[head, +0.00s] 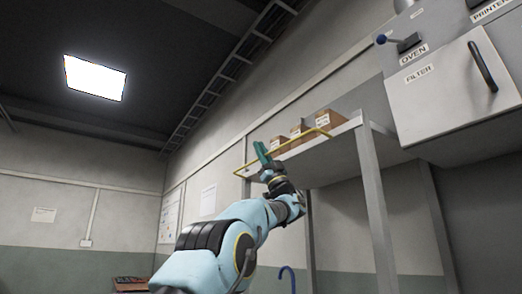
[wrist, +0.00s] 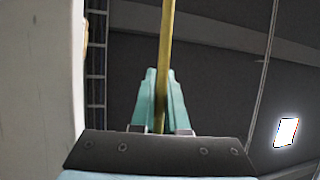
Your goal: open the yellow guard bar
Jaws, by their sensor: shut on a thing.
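The yellow guard bar (head: 290,144) runs along the front edge of the high shelf in the head view. My gripper (head: 262,153) is at the bar's left part, with its teal fingers pointing up. In the wrist view the bar (wrist: 167,60) passes between the teal fingers of my gripper (wrist: 160,100), which are shut on it. The stretch of bar between the fingers is partly hidden.
The shelf (head: 345,128) holds several brown boxes (head: 325,118) behind the bar. Its grey post (head: 376,200) stands right of my arm. A grey cabinet labelled oven and filter (head: 445,95) hangs at the upper right.

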